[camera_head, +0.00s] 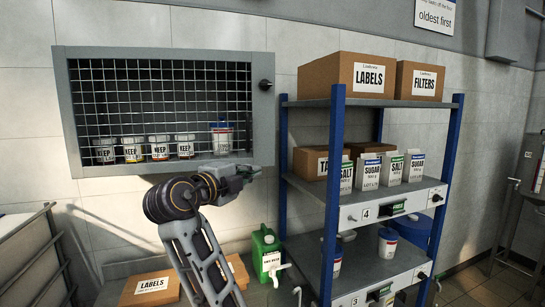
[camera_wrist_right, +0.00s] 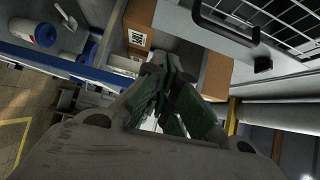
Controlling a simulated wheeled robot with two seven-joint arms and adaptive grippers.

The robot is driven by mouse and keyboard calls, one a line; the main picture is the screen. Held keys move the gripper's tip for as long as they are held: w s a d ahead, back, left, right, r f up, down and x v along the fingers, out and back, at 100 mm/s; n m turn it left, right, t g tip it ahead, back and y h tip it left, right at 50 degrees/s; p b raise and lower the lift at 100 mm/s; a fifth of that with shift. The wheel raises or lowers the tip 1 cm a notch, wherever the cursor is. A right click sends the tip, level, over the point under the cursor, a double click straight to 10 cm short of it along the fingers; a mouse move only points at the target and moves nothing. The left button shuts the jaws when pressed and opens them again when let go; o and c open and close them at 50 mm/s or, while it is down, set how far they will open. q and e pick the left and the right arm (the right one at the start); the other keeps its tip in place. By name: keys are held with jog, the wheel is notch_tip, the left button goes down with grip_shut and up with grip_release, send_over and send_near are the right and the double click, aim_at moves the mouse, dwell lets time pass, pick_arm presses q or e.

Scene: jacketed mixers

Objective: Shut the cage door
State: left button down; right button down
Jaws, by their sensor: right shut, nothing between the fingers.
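The wall cage (camera_head: 65,110) is at the upper left in the head view, with a grey frame and a dark wire mesh door (camera_head: 160,90). Whether the door is fully closed I cannot tell. My right gripper (camera_head: 248,173) is shut and empty, just below the cage's lower right corner. In the wrist view, the shut fingers (camera_wrist_right: 165,100) are apart from a black bar handle (camera_wrist_right: 228,24) and mesh (camera_wrist_right: 290,25) at upper right. My left gripper is not in view.
Several jars marked KEEP (camera_head: 132,148) and a blue-lidded tub (camera_head: 221,138) stand behind the mesh. A blue-posted shelf (camera_head: 333,190) with boxes and cartons is close on the right. A green can (camera_head: 265,250) and a LABELS box (camera_head: 150,288) are below.

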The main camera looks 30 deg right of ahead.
jog(key=shift+s+a+r+m, duration=0.2)
jog(key=shift+r+m, duration=0.1)
jog(key=shift+r, duration=0.25)
jog(key=shift+d, duration=0.1)
jog(key=p, duration=0.4)
send_near(274, 153)
jog(key=s+d, duration=0.2)
jog(key=d, duration=0.1)
jog(key=shift+w+d+f+p, duration=0.1)
jog(key=shift+w+d+p, duration=0.15)
jog(key=shift+w, duration=0.4)
jog(key=shift+w+d+p, duration=0.1)
jog(key=shift+w+p, duration=0.25)
jog(key=shift+w, duration=0.35)
jog(key=shift+w+d+f+p, duration=0.1)
jog(key=shift+w+d+p, duration=0.15)
jog(key=shift+w, duration=0.4)
jog(key=shift+w, duration=0.1)
